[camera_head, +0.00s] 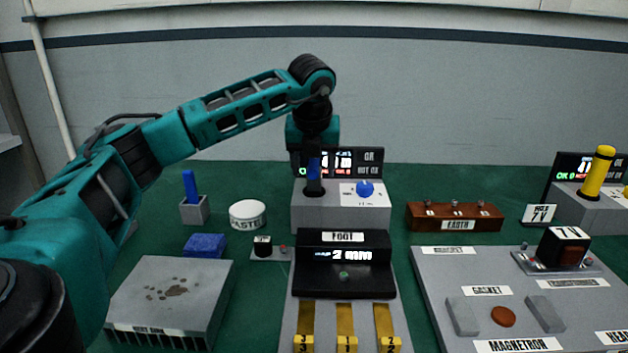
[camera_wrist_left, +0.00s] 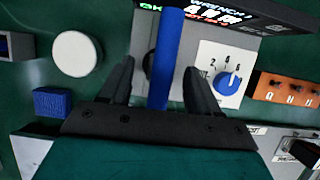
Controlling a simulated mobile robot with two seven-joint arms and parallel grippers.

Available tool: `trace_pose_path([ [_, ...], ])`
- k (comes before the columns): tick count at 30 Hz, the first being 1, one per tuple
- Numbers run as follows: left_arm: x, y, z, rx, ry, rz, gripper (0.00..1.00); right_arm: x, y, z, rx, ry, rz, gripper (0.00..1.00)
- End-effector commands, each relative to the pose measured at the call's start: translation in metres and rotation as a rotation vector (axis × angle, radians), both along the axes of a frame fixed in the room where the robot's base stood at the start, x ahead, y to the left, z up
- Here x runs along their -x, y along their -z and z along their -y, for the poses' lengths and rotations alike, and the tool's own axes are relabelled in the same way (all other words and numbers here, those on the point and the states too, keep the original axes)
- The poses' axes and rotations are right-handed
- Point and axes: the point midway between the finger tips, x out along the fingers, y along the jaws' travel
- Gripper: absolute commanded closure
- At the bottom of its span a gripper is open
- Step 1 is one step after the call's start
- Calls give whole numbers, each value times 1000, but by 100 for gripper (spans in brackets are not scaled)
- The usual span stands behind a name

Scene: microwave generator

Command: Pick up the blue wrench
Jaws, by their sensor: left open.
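The blue wrench (camera_head: 314,170) shows as an upright blue handle in a dark socket on the grey tester box, behind the black gauge block. In the left wrist view the blue wrench (camera_wrist_left: 167,55) runs between the two black fingers, with a gap on each side. My left gripper (camera_head: 313,152) hangs from above over the wrench; its fingers are hard to make out in the head view. In the left wrist view the left gripper (camera_wrist_left: 159,68) is open around the wrench. The wrench's lower end is hidden. My right gripper is not in view.
A blue dial (camera_head: 365,188) sits right of the wrench, with a lit display (camera_head: 368,160) behind. A white paste tub (camera_head: 248,214), a blue block (camera_head: 205,246) and a grey holder with another blue handle (camera_head: 191,186) stand left. A brown earth block (camera_head: 455,217) stands right.

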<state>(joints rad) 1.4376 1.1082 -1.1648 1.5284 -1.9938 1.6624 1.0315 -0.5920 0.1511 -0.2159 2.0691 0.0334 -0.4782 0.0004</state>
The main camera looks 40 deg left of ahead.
Motion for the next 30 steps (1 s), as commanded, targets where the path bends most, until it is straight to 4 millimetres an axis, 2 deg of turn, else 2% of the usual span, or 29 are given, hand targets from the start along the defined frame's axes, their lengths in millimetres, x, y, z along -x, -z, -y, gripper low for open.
trace_pose_path([
  [3, -6, 17, -4, 0, -1, -1, 38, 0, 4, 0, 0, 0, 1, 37],
  [6, -8, 24, -6, 0, -1, 1, 38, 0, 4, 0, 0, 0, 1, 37],
  [14, -9, 26, -7, -1, 0, 1, 39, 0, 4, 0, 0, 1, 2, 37],
  [30, -9, 25, -6, 0, 0, 1, 91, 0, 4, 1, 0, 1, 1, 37],
])
